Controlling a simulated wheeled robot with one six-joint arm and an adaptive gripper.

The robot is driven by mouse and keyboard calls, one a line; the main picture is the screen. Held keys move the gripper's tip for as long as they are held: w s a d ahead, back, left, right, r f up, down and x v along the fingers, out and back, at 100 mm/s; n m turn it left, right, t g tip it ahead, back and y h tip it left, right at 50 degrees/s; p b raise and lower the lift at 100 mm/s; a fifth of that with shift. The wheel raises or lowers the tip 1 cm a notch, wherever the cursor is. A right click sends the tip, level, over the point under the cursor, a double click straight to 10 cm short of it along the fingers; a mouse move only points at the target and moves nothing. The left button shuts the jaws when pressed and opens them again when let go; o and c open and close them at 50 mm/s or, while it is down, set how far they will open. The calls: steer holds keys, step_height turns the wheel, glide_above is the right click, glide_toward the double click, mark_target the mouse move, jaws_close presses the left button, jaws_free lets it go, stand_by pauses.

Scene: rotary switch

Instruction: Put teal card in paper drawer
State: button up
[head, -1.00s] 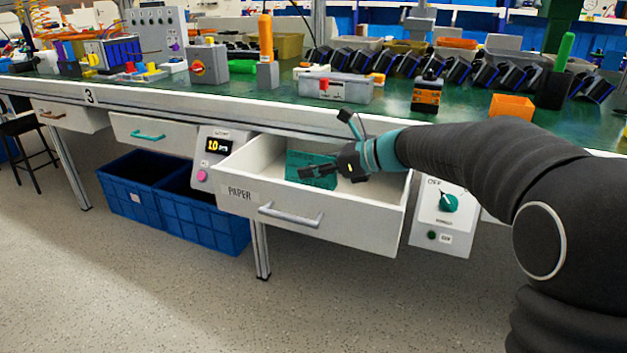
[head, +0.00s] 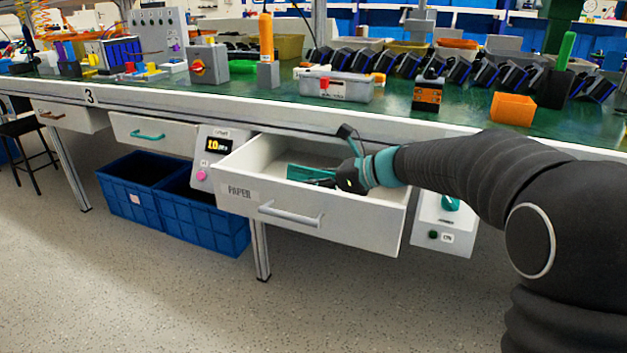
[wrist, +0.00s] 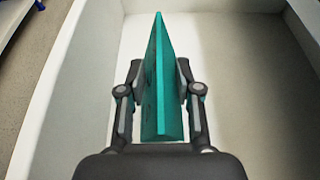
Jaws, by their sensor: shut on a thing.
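The teal card (head: 308,172) is in my gripper (head: 333,180), inside the open drawer labelled PAPER (head: 246,215). In the wrist view the card (wrist: 160,85) stands on edge between the two fingers of my gripper (wrist: 160,85), which are shut on it from both sides. The drawer's pale floor (wrist: 222,60) and walls surround it. The card's lower part is hidden behind the drawer front in the head view. I cannot tell whether it touches the drawer floor.
The green bench top (head: 395,110) with boxes and parts is above and behind the drawer. A control box with a pink button (head: 203,175) is left of the drawer, and a box with a teal knob (head: 450,204) is right. Blue crates (head: 205,220) stand below left.

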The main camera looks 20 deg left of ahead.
steer(key=o, duration=0.8)
steer(key=shift+o, duration=0.2)
steer(key=shift+r, duration=0.25)
steer(key=w+p+v, duration=0.1)
steer(key=p+v, duration=0.1)
steer(key=v, duration=1)
steer(key=shift+s+r, duration=0.45)
